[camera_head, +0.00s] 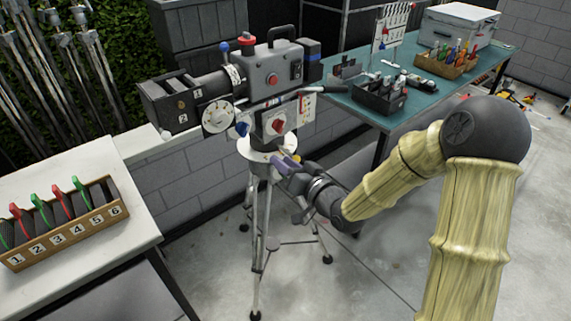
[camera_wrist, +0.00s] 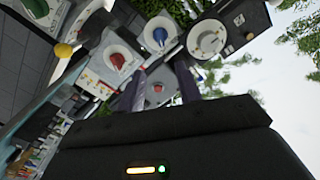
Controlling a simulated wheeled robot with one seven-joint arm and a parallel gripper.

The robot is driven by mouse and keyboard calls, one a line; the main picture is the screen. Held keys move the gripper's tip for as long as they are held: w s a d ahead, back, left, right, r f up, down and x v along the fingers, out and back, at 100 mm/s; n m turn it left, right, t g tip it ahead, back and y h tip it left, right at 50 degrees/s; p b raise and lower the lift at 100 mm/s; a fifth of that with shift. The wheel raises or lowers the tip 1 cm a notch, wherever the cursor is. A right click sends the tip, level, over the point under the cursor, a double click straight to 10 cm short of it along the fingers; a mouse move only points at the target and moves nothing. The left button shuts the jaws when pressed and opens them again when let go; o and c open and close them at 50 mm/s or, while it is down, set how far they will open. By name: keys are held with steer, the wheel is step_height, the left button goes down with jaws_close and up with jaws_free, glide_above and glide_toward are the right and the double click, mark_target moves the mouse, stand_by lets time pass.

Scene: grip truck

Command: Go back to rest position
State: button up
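My gripper (camera_head: 289,168) is raised beside the head of the tripod (camera_head: 262,240), just below the film camera (camera_head: 272,74). In the wrist view my gripper (camera_wrist: 158,88) has its two purple-grey fingers apart, with nothing held between them. Beyond them is the panel with a red knob (camera_wrist: 117,61), a blue knob (camera_wrist: 160,37) and a small red button (camera_wrist: 157,88). A white round dial (camera_wrist: 207,40) is to the right. Whether a fingertip touches the panel or tripod head, I cannot tell.
A white table (camera_head: 90,160) with a numbered rack (camera_head: 72,235) of red and green-handled items stands at left. A teal workbench (camera_head: 345,98) at the back right carries a black tray (camera_head: 380,98), a tool box (camera_head: 452,66) and a white case (camera_head: 455,30).

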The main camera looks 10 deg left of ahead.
stand_by(0.3)
steer(key=s+d+f+g+h+p, duration=0.1)
steer(key=s+d+g+h+p, duration=0.15)
steer(key=d+h, duration=0.35)
steer(key=s+d+g+h+p, duration=0.1)
steer(key=d+h+p, duration=0.25)
steer(key=d, duration=0.55)
steer(key=s+d+r+m+g+h+p, duration=0.2)
steer(key=s+d, duration=0.3)
steer(key=s, duration=0.2)
steer(key=s+d+r+m+g+h+p, duration=0.1)
steer(key=s+d+r+g+h+p, duration=0.1)
steer(key=s+d, duration=0.4)
steer(key=shift+s+d+r+m+g, duration=0.15)
steer(key=shift+s+r+m+g, duration=0.25)
steer(key=shift+s+g, duration=0.5)
steer(key=shift+s, duration=0.1)
